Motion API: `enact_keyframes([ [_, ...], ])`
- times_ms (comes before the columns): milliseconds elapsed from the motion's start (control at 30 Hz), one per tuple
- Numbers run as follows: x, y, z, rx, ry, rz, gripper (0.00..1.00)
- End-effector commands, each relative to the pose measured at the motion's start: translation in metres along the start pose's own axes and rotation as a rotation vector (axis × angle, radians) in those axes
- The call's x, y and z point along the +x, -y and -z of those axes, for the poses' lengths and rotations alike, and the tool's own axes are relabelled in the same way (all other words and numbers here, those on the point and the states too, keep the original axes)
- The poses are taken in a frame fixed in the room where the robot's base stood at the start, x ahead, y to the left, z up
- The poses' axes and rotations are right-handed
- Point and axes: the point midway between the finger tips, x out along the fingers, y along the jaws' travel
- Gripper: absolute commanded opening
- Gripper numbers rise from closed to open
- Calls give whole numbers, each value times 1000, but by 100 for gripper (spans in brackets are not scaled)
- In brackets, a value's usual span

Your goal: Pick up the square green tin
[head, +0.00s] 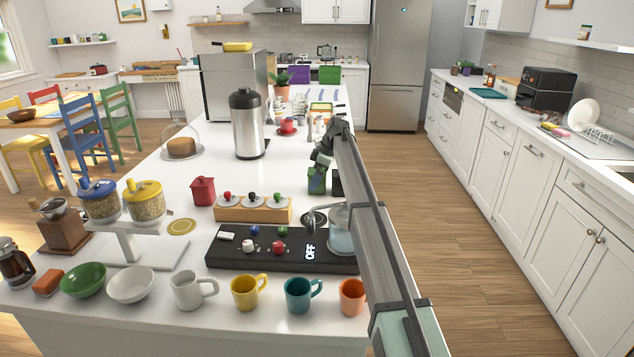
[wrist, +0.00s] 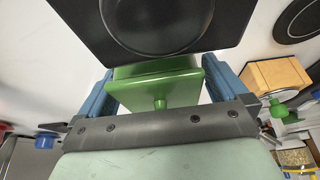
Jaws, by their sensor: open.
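The square green tin (wrist: 160,85) with a small knob on its lid sits between the two blue fingers of my gripper (wrist: 158,76) in the wrist view. The fingers stand open, one on each side of it; I cannot make out contact. In the head view the green tin (head: 316,183) stands on the white counter below my gripper (head: 320,168), partly hidden by it.
A black square thing with a round face (wrist: 155,22) is close beyond the tin in the wrist view. In the head view a dark box (head: 337,184) stands right of the tin. A wooden block with knobs (head: 252,210) is to the left, and a red canister (head: 203,191) beyond it.

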Motion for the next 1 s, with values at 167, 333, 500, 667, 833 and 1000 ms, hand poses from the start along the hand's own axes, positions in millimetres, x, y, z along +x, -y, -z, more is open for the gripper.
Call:
enact_keyframes([
  [167,0,0,0,0,0,0,94],
  [333,0,0,0,0,0,0,78],
  [500,0,0,0,0,0,0,62],
  [667,0,0,0,0,0,1,46],
  [833,-1,0,0,0,0,0,40],
  [1000,-2,0,1,0,0,0,40],
])
